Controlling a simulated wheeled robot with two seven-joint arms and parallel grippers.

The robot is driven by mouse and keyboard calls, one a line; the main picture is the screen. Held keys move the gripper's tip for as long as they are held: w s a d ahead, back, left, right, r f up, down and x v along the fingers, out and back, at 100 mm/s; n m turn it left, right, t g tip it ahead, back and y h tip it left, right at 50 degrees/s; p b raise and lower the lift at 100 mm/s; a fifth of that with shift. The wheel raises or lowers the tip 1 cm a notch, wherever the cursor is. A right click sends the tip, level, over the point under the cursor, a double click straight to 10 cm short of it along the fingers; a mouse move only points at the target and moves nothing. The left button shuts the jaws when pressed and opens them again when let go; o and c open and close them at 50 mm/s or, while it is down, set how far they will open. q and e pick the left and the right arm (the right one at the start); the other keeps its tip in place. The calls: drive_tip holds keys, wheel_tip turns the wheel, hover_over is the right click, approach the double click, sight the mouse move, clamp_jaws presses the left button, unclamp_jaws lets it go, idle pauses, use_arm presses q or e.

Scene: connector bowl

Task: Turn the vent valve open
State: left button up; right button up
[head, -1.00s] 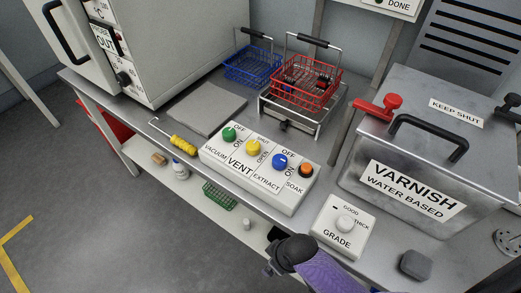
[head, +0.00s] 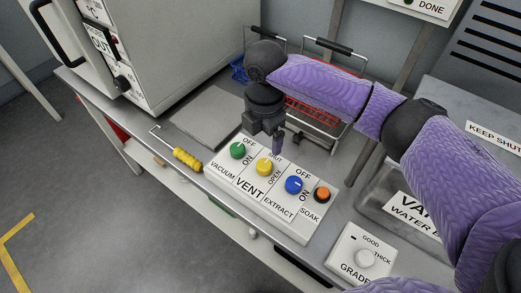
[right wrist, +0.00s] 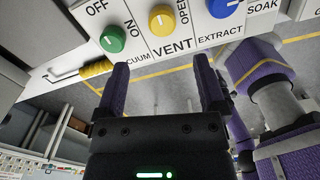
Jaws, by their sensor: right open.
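The vent valve is a yellow knob (head: 264,166) on the white control panel (head: 238,201), between SHUT and OPEN labels and above the word VENT. I cannot tell clearly which label its pointer faces. It also shows in the right wrist view (right wrist: 161,19), beyond the fingertips. My right gripper (head: 278,146) points down just above and behind the yellow knob, apart from it. In the right wrist view its two fingers (right wrist: 160,68) are spread with nothing between them. My left gripper is not in view.
A green knob (head: 237,150) and a blue knob (head: 294,185) flank the yellow one closely, with an orange button (head: 322,194) further right. A yellow-handled tool (head: 187,159) lies at the panel's left. Baskets behind are partly hidden by my arm.

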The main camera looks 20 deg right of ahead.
sight(264, 164)
drive_tip(key=f+b, duration=0.1)
drive_tip(key=f, duration=0.3)
drive_tip(key=f+b, duration=0.2)
drive_tip(key=f, duration=0.3)
drive_tip(key=shift+s+f, duration=0.2)
drive_tip(key=shift+f, duration=0.1)
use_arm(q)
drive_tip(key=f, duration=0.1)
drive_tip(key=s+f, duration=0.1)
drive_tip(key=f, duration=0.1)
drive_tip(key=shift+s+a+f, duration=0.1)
